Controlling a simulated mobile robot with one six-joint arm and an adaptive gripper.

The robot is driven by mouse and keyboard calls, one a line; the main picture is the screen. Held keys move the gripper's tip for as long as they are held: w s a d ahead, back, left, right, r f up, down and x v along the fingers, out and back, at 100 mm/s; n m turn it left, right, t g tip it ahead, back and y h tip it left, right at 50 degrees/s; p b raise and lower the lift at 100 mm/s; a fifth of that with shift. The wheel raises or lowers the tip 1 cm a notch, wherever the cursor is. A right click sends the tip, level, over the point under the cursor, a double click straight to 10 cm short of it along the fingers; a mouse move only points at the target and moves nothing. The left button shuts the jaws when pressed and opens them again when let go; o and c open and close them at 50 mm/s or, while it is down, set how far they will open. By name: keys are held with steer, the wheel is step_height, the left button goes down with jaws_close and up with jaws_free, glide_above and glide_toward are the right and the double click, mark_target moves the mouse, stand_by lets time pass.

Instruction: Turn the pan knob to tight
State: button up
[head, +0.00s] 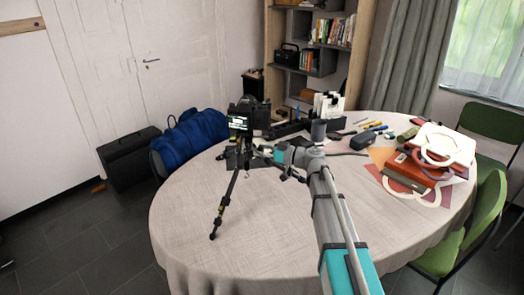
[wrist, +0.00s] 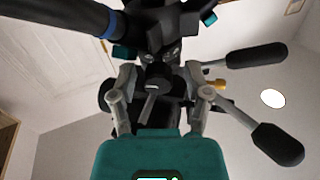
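A black tripod (head: 228,196) stands on the round table with a camera (head: 240,123) on top, its small screen lit. My gripper (head: 268,152) is close beside the tripod head, on its right. In the wrist view the tripod's dark head fills the upper middle, with two black handles (wrist: 256,57) (wrist: 278,145) reaching right. My gripper (wrist: 160,75) has its two grey fingers apart, one on each side of a dark knob with a grey lever (wrist: 153,88). I cannot tell whether the fingers touch it. A small brass-coloured part (wrist: 217,84) shows right of the right finger.
The table (head: 180,240) has a pale cloth, bare at the front left. Red books and papers (head: 410,172) lie at the right, with pens and a dark case (head: 368,143) behind my arm. A blue bag (head: 190,138) and green chairs (head: 485,215) stand around the table.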

steer(key=shift+d, duration=0.1)
stand_by(0.3)
steer(key=v, duration=1.2)
stand_by(0.4)
steer(key=shift+s+d+n, duration=0.1)
steer(key=shift+d+n, duration=0.25)
steer(key=shift+n, duration=0.55)
steer(key=shift+s+d+n, duration=0.1)
steer(key=shift+d+n, duration=0.3)
steer(key=shift+n, duration=0.5)
steer(key=shift+a, duration=0.1)
steer(key=shift+x, duration=6.85)
steer(key=shift+c, duration=0.2)
jaws_close()
